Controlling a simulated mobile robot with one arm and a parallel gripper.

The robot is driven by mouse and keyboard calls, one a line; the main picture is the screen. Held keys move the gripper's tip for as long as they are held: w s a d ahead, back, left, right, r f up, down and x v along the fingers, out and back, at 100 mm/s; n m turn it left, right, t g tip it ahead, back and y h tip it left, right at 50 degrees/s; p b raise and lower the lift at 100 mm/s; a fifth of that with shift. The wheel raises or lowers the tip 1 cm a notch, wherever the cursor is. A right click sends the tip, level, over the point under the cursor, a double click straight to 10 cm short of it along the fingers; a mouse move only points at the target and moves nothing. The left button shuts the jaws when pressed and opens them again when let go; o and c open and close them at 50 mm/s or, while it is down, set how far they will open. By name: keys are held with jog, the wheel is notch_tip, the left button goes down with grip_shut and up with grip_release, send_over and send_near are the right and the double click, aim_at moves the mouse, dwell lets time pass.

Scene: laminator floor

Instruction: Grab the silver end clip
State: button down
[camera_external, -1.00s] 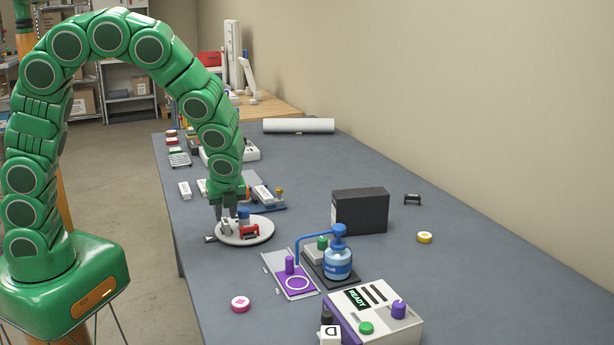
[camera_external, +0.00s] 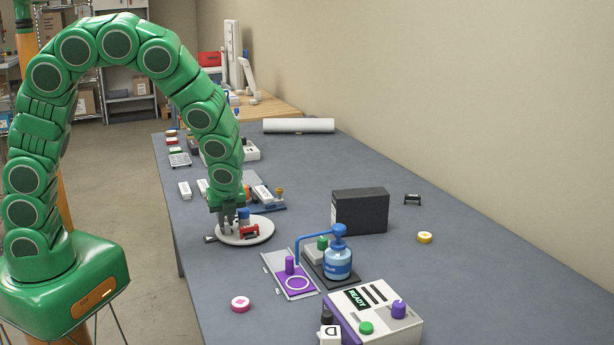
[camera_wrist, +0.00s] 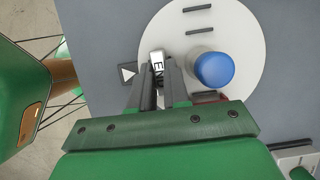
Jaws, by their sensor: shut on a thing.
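The silver end clip (camera_wrist: 156,58), marked "END", stands at the left part of the round white plate in the wrist view. My gripper (camera_wrist: 160,82) has its two dark fingers shut on it, one on each side. In the external view my gripper (camera_external: 228,219) is down at the plate's left side, and the fingers mostly hide the clip. The clip seems still at the plate's level; I cannot tell whether it touches the plate.
The white plate (camera_external: 262,236) also bears a blue-topped knob (camera_wrist: 214,69) close right of my fingers and a red clip (camera_external: 250,232). A triangle-marked tab (camera_wrist: 128,73) juts from its left edge. A blue pump bottle (camera_external: 338,262) and black box (camera_external: 360,211) stand to the right.

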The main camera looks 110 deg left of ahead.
aim_at(226, 222)
jog(key=shift+r, duration=0.5)
notch_tip(226, 222, up, 2)
jog(key=shift+r, duration=0.15)
jog(key=s+d+r, duration=0.9)
jog(key=s, duration=0.1)
jog(key=shift+d+r, duration=0.35)
